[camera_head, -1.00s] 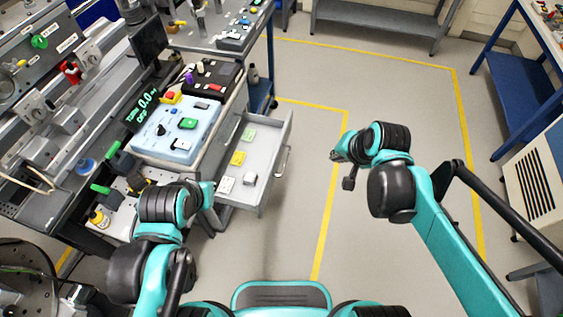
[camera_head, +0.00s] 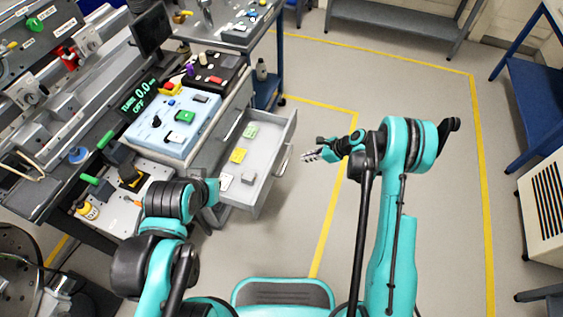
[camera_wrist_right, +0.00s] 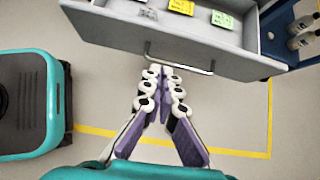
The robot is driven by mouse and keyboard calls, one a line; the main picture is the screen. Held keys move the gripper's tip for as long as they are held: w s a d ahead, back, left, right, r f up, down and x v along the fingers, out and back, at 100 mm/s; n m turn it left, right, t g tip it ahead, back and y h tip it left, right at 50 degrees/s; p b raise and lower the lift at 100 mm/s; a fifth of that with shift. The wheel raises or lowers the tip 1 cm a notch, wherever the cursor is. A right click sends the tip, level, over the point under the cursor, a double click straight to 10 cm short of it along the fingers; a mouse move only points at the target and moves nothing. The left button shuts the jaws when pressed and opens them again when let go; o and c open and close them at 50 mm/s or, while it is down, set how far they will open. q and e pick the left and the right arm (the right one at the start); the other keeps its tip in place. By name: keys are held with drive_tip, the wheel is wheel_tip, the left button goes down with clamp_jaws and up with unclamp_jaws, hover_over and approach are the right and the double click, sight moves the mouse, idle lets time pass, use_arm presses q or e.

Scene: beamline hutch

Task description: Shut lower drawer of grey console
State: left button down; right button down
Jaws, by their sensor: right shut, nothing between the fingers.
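The lower drawer (camera_head: 270,163) of the grey console (camera_head: 225,135) is pulled out to the right, with cards and small blocks inside. My right gripper (camera_head: 306,156) is shut and empty, just right of the drawer's front. In the right wrist view the shut fingers (camera_wrist_right: 165,72) point at the drawer front (camera_wrist_right: 165,36) and its bar handle (camera_wrist_right: 180,62); the fingertips are close below the handle, and I cannot tell whether they touch. My left arm reaches in at the lower left beside the console; its gripper is hidden behind its wrist.
A blue control box (camera_head: 180,122) and a black box (camera_head: 214,72) stand on the console top. Bottles (camera_wrist_right: 304,30) stand on a blue shelf beside the drawer. The floor (camera_head: 400,80) right of the drawer is clear, with yellow lines.

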drive_tip(key=f, duration=0.2)
drive_tip(key=b, duration=0.5)
approach(273, 164)
drive_tip(key=shift+m, duration=0.3)
drive_tip(key=x, duration=0.3)
drive_tip(key=d+x, duration=0.1)
drive_tip(key=x, duration=0.1)
drive_tip(key=shift+w+a+f, duration=0.15)
drive_tip(key=shift+a+f, duration=0.05)
drive_tip(key=shift+f, duration=0.4)
drive_tip(key=shift+w+a+r, duration=0.1)
drive_tip(key=shift+w+a, duration=0.05)
drive_tip(key=shift+a, duration=0.3)
